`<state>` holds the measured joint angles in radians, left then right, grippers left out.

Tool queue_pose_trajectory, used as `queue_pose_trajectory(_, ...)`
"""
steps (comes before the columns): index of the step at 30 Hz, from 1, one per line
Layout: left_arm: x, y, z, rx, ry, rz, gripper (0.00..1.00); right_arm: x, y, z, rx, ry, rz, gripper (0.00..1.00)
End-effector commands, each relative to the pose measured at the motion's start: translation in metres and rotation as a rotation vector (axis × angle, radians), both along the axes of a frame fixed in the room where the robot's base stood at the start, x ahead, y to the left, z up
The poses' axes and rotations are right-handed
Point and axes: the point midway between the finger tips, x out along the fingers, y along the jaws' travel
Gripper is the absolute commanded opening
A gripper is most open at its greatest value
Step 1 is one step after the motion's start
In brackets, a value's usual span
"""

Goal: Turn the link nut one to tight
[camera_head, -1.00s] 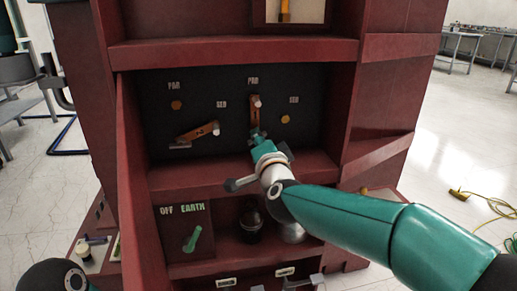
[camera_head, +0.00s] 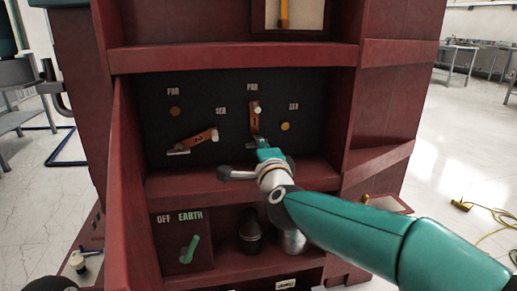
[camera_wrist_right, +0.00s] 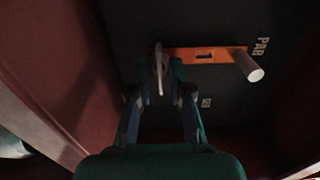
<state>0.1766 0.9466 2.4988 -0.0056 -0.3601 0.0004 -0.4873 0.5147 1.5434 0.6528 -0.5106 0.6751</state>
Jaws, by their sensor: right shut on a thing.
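The copper link marked 1 (camera_head: 255,121) hangs about upright on the dark panel, below the right PAR label. A pale cylindrical knob (camera_head: 257,109) is at its upper end; it also shows in the right wrist view (camera_wrist_right: 250,68). A thin grey nut piece (camera_wrist_right: 159,68) is at the link's other end. My right gripper (camera_wrist_right: 167,85) is shut on this nut piece; the fingers partly hide it. In the head view my right gripper (camera_head: 262,148) is at the link's lower end and covers the nut.
A second copper link (camera_head: 199,137) slants on the panel to the left. A red shelf (camera_head: 185,183) juts out below. Under it are a green OFF/EARTH lever (camera_head: 190,249) and a dark bushing (camera_head: 250,237). Red cabinet walls flank the recess.

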Motion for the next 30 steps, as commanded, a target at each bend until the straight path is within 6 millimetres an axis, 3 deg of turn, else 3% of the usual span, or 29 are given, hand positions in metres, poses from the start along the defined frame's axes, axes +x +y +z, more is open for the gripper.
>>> queue_pose_trajectory(8, 0.000, 0.000, 0.000, 0.000, 0.000, 0.000, 0.00, 0.002, -0.004, -0.004, 0.002, 0.008, -0.008, 0.00)
queue_pose_trajectory(9, 0.000, 0.000, 0.000, 0.000, 0.000, 0.000, 0.00, 0.002, -0.004, -0.004, 0.001, 0.007, -0.008, 0.26)
queue_pose_trajectory(10, 0.000, 0.000, 0.000, 0.000, 0.000, 0.000, 0.00, 0.002, -0.003, -0.004, 0.001, 0.007, -0.007, 0.31)
queue_pose_trajectory(22, 0.000, 0.000, 0.000, 0.000, 0.000, 0.000, 0.00, -0.004, -0.001, -0.002, -0.002, 0.004, -0.001, 0.31)
queue_pose_trajectory(30, 0.000, 0.000, 0.001, 0.000, 0.000, 0.000, 0.00, -0.038, -0.008, -0.001, -0.001, 0.002, 0.000, 0.31)
